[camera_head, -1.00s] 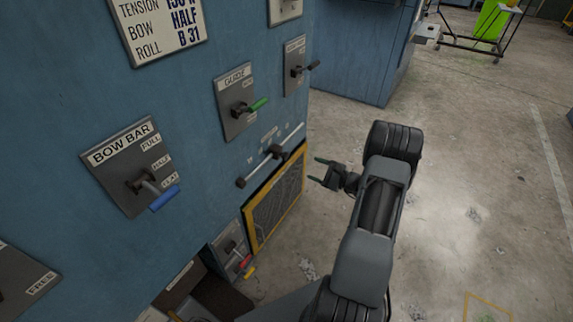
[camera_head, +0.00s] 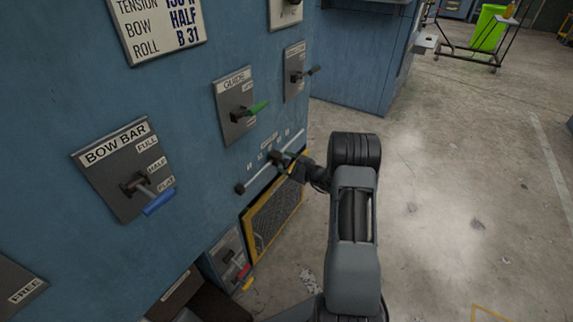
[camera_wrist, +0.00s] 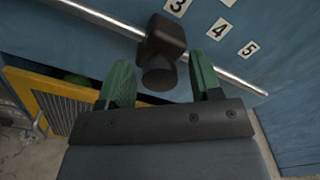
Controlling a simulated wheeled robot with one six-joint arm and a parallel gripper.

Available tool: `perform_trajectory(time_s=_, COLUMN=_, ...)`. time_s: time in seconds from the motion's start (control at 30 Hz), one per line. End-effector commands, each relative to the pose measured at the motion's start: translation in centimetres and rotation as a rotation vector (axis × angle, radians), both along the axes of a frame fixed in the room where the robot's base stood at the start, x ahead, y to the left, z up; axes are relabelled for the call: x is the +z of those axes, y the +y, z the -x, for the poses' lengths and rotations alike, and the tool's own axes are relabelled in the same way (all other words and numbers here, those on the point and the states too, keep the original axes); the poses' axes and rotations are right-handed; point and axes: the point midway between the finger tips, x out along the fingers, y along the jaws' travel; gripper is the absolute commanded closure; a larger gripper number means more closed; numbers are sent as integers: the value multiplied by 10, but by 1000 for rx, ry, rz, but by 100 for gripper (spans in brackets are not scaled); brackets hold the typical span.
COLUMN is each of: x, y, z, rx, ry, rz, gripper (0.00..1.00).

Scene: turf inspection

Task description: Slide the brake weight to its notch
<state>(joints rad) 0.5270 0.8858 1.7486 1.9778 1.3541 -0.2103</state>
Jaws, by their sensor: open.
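The brake weight (camera_head: 276,157) is a dark block on a pale metal rod (camera_head: 257,178) fixed to the blue panel. In the wrist view the weight (camera_wrist: 165,38) has a round dark knob facing the camera. My gripper (camera_head: 291,162) is at the weight. In the wrist view its two green fingers (camera_wrist: 159,62) are open, one on each side of the weight's knob, with gaps showing. White number plates run along the rod; 3 (camera_wrist: 177,6), 4 (camera_wrist: 220,28) and 5 (camera_wrist: 248,49) are readable. The notches themselves cannot be made out.
A yellow-framed mesh panel (camera_head: 246,222) lies below the rod. The green guide lever (camera_head: 257,108) and its plate are above it, and the blue bow bar lever (camera_head: 158,201) is at left. A red-handled lever (camera_head: 238,271) sits low. Open concrete floor (camera_head: 450,190) lies to the right.

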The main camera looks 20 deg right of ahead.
Motion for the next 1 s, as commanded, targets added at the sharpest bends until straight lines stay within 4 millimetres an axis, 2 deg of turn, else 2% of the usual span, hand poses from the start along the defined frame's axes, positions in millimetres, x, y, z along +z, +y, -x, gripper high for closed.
perform_trajectory(time_s=0.37, x=0, y=2, z=-2, rx=0, ry=0, rz=0, gripper=43)
perform_trajectory(time_s=0.9, x=0, y=1, z=-2, rx=0, ry=0, rz=0, gripper=95)
perform_trajectory(time_s=1.0, x=0, y=1, z=-2, rx=0, ry=0, rz=0, gripper=100)
